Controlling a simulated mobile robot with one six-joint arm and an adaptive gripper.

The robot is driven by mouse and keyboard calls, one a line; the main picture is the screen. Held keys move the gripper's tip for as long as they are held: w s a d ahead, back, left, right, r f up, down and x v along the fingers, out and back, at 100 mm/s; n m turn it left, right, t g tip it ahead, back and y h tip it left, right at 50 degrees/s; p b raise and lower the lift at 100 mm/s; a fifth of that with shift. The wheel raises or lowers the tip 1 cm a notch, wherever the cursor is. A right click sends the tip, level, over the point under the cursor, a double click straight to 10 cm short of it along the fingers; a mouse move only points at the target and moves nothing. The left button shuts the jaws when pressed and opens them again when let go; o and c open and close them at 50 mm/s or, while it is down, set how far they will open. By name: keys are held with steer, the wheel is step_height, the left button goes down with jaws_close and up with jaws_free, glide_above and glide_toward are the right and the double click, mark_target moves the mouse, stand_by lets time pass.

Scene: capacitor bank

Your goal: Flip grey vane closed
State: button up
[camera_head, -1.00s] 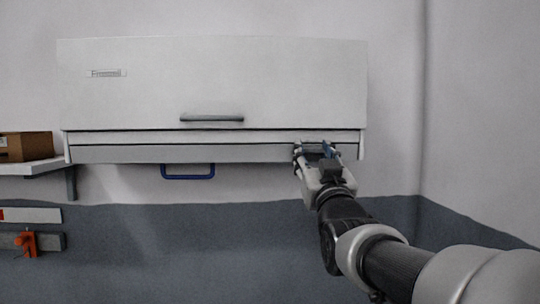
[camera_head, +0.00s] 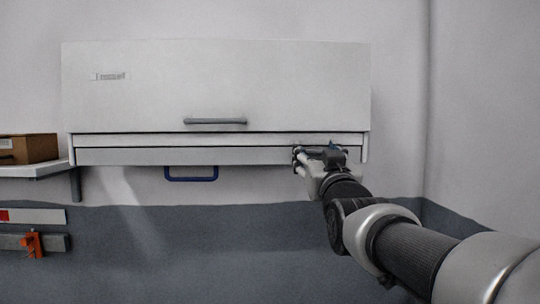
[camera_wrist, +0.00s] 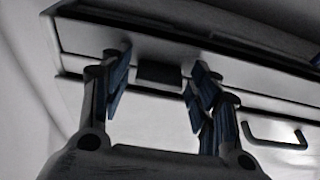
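A white wall cabinet (camera_head: 215,85) has a long pale grey strip (camera_head: 180,156) along its lower edge. I take this strip to be the vane, but cannot be sure. My gripper (camera_head: 318,150) is at the right end of the strip, in front of it. In the wrist view my gripper (camera_wrist: 158,72) has its two blue-padded fingers spread apart. A small dark rectangular piece (camera_wrist: 158,75) on the cabinet shows between the fingertips, with gaps on both sides. Whether a finger touches the strip cannot be told.
A grey bar handle (camera_head: 215,121) is on the cabinet front. A blue loop handle (camera_head: 191,174) hangs below the strip, left of my gripper. A shelf (camera_head: 40,171) with a brown box (camera_head: 28,149) is at the left.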

steer(key=shift+o, duration=0.2)
steer(key=v, duration=1.2)
steer(key=shift+f, duration=0.2)
steer(key=s+f+g+b, duration=0.3)
steer(key=f+g+b, duration=0.2)
steer(key=f, duration=1.1)
steer(key=s+f+g+b, duration=0.3)
steer(key=s+f, duration=0.4)
steer(key=f, duration=0.4)
steer(key=s+f+g+b, duration=0.3)
steer(key=s+f, duration=0.5)
steer(key=f, duration=0.3)
steer(key=s+f+g+b, duration=0.3)
steer(key=s+f+g, duration=0.2)
steer(key=f, duration=0.6)
steer(key=s, duration=0.2)
steer(key=shift+s, duration=0.3)
